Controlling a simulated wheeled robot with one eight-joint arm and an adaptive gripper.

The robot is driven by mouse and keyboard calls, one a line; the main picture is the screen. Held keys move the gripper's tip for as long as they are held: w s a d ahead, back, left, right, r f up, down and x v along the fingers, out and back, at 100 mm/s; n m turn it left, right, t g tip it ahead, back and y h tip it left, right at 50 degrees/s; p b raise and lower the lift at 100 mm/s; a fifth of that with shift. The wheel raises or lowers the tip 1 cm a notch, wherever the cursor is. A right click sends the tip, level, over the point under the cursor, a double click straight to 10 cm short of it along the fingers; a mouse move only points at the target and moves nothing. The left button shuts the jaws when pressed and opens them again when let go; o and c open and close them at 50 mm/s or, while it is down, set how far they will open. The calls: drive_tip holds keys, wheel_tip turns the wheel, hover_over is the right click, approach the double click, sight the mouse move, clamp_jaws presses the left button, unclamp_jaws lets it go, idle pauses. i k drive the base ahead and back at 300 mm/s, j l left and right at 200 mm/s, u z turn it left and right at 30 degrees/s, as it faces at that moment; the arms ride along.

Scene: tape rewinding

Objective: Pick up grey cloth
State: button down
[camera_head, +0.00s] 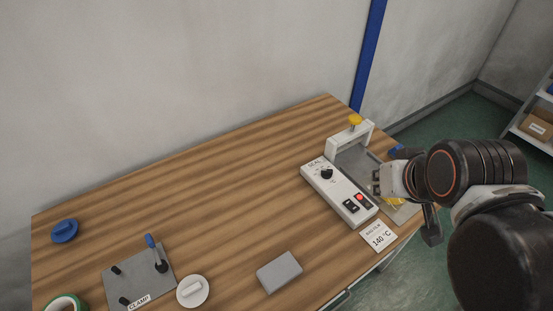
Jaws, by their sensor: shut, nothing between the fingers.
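A flat grey rectangular piece (280,272), which looks like the folded grey cloth, lies on the wooden table (215,185) near its front edge. My gripper (377,183) is at the right side of the table, over the right part of the sealing machine (338,192). It is shut and empty, well to the right of and beyond the grey cloth. My arm hides part of the table's right end and whatever lies behind it.
The machine has a raised frame with a yellow knob (355,120). A "140 °C" card (379,236) lies before it. A clamp plate (125,276) with a blue-handled lever, a white disc (192,291), a blue round piece (64,231) and green tape (66,303) sit left. The table's middle is clear.

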sight(275, 275)
drive_tip(key=u, duration=3.05)
drive_tip(key=k+l+z, duration=0.25)
drive_tip(key=z, duration=0.2)
drive_tip(key=k+l+z, duration=0.15)
drive_tip(key=l+z, duration=0.3)
drive_tip(key=k+l+u, duration=0.1)
drive_tip(key=l, duration=0.3)
drive_tip(key=k+l, duration=0.1)
drive_tip(key=l, duration=0.25)
drive_tip(key=k+l+u, duration=0.15)
drive_tip(key=l, duration=0.25)
